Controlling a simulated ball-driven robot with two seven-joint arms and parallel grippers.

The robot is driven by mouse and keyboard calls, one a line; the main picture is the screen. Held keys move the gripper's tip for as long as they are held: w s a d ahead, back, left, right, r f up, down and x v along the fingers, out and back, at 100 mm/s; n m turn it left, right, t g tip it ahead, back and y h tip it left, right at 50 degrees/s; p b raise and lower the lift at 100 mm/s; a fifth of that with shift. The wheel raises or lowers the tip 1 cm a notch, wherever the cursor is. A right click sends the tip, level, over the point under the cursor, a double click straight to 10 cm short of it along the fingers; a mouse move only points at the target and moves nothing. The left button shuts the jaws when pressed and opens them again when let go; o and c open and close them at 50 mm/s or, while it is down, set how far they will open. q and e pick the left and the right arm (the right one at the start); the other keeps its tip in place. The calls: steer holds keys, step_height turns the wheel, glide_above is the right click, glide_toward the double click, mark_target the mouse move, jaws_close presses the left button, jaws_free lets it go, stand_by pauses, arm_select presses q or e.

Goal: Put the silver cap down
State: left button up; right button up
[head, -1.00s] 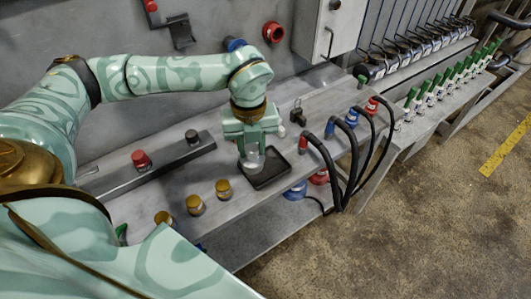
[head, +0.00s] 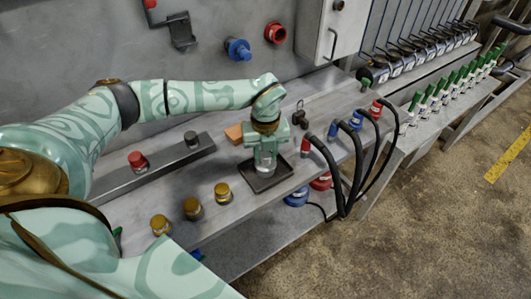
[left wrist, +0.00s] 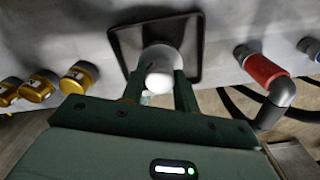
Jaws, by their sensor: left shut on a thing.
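The silver cap (head: 265,168) is pale and shiny, held between the fingers of my left gripper (head: 265,160). In the left wrist view the cap (left wrist: 160,68) shows as a light rounded shape between the two green fingers of the gripper (left wrist: 160,88). My left gripper points down and is shut on the cap. Cap and fingertips are over the black tray (head: 283,177), whose dark rim also shows in the left wrist view (left wrist: 194,45). Whether the cap touches the tray floor cannot be told. My right gripper is not in view.
Gold caps (head: 222,193) stand left of the tray on the grey bench. An orange block (head: 234,133) lies behind the gripper. A rail with a red button (head: 138,160) runs at the left.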

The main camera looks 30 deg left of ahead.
mark_target(266, 154)
arm_select(q)
steer(key=shift+f, duration=0.15)
steer(key=o, duration=1)
steer(key=shift+c, duration=0.2)
step_height(266, 154, up, 12)
steer(key=p, duration=0.2)
